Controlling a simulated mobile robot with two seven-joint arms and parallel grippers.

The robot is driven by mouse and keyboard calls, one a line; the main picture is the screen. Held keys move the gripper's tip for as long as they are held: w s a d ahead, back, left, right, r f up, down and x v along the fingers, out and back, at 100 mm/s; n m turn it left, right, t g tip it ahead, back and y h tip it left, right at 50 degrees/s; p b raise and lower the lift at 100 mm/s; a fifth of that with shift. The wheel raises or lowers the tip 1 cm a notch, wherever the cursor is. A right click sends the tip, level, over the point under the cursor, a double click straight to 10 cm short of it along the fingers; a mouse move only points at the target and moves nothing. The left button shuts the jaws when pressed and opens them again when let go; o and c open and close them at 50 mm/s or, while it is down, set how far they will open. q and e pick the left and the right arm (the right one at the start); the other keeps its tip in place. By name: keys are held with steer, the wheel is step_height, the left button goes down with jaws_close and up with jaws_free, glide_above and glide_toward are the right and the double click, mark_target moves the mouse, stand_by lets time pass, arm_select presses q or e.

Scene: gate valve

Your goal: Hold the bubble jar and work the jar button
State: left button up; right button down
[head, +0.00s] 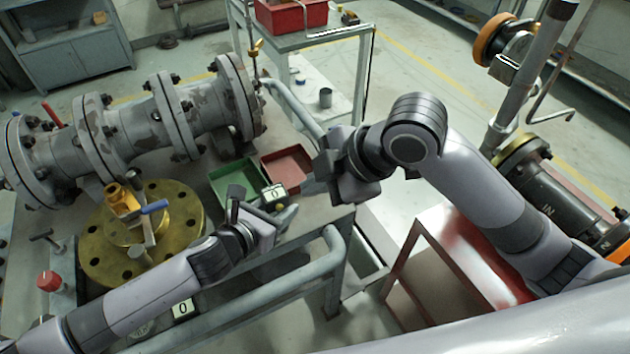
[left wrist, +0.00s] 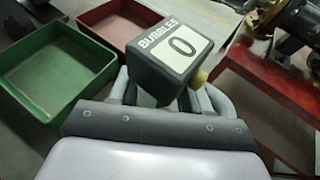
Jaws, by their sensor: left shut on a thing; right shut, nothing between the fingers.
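The bubble jar (left wrist: 163,52) is a small dark box with a white label reading BUBBLES and 0. It is held in front of my left gripper (left wrist: 160,95), which is shut on it. A brass-coloured button (left wrist: 198,79) sticks out of its right side. In the head view the jar's label (head: 273,194) shows at the end of my left arm, partly covered by the gripper. My right gripper (head: 312,184) is shut and empty, just right of the jar and apart from it. Its fingertips are hard to make out.
A green tray (head: 237,178) and a red tray (head: 288,166) lie beyond the jar. A large grey flanged pipe (head: 150,125) and a brass flange (head: 190,215) stand to the left. A red-topped stand (head: 445,240) is at right. A second 0 label (head: 182,309) is below.

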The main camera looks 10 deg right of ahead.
arm_select(q)
steer(key=o, duration=1.3)
steer(key=shift+a, duration=0.1)
